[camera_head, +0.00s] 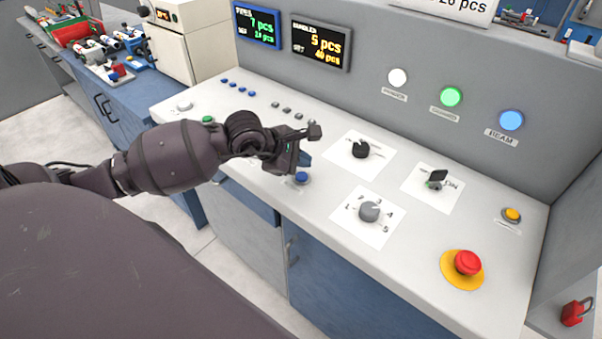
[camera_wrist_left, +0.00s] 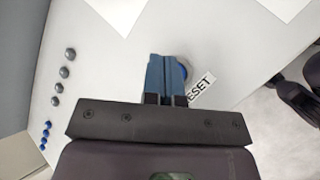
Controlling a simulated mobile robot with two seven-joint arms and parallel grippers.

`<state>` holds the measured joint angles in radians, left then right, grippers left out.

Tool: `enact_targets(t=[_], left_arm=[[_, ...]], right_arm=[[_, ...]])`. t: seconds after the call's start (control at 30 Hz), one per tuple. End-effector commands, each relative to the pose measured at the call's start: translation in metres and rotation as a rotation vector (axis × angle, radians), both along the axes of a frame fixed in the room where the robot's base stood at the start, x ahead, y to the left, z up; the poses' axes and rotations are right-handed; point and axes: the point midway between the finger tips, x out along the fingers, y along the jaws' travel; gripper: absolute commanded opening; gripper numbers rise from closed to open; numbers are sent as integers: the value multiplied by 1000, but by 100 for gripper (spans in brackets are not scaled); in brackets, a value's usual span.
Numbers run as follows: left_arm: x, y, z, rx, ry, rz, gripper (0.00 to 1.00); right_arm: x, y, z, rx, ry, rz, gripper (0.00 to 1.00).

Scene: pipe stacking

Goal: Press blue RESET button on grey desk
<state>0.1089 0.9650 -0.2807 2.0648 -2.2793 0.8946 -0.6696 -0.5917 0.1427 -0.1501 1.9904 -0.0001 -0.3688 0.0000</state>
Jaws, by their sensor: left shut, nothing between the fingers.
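The blue RESET button (camera_head: 302,178) sits near the front edge of the grey desk (camera_head: 330,233). In the left wrist view the button (camera_wrist_left: 184,68) is partly hidden behind my fingers, with a label (camera_wrist_left: 202,88) reading "ESET" beside it. My left gripper (camera_head: 305,160) is shut and empty, its blue fingertips just above and behind the button in the head view. In the left wrist view the shut fingers (camera_wrist_left: 163,75) overlap the button's left part. I cannot tell whether they touch it. My right gripper is not in view.
A black rotary knob (camera_head: 361,149), a grey dial (camera_head: 369,211), a key switch (camera_head: 436,179) and a red emergency button (camera_head: 467,262) stand to the right. A green button (camera_head: 208,120) is behind my arm. Small blue and grey buttons line the back.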

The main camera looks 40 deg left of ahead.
Motion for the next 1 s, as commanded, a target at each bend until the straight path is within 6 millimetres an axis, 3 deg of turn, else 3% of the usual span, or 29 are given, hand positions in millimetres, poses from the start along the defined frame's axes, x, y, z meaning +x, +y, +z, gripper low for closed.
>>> enact_targets(t=[0.4,1.0], left_arm=[[0,0,36,1,-2,0,0],[0,0,37,0,0,0,0]], right_arm=[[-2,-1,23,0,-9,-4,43],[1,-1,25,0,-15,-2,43]])
